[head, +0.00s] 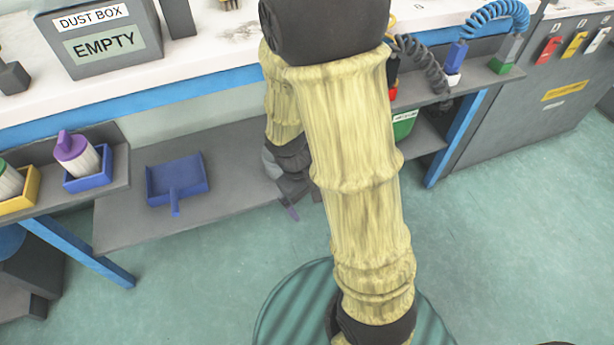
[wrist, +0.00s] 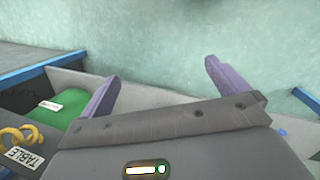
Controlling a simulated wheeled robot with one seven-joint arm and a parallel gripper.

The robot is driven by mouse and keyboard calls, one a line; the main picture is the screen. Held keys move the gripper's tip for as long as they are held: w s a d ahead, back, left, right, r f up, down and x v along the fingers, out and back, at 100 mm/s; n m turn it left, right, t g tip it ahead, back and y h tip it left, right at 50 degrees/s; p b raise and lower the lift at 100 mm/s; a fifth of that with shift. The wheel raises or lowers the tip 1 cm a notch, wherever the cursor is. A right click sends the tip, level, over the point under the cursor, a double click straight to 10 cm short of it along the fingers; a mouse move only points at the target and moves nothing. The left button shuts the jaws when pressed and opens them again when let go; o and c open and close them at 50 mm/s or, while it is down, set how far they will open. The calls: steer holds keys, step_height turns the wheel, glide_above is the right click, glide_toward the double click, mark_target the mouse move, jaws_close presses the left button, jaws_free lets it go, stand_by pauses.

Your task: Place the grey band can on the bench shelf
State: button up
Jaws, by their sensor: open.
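I do not make out a grey band can in either view. The grey bench shelf (head: 235,165) runs low under the white bench top. My gripper (head: 292,208) is at this shelf's front edge, mostly hidden behind my arm. In the wrist view, its two purple fingers stand wide apart, and the space between them (wrist: 161,68) is empty. A grey surface lies beneath the fingers, with a pale green surface beyond.
A blue dustpan (head: 177,180) lies on the shelf. A purple-topped white container (head: 78,155) sits in a blue tray at left. A green labelled object (wrist: 65,108) and a yellow object tagged TABLE (wrist: 18,134) lie left of the fingers. Open floor (head: 520,230) is at right.

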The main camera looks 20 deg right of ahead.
step_height(320, 180, up, 8)
steer(key=a+m+t+y, duration=0.1)
steer(key=m+t+y, duration=0.1)
steer(key=m+t, duration=0.1)
steer(key=shift+a+f+m+t+y, duration=0.25)
steer(key=shift+a+m+t+y, duration=0.05)
steer(key=shift+t+y, duration=0.1)
steer(key=p+v, duration=0.3)
steer(key=shift+w+r+p, duration=0.3)
steer(key=shift+w+r, duration=0.05)
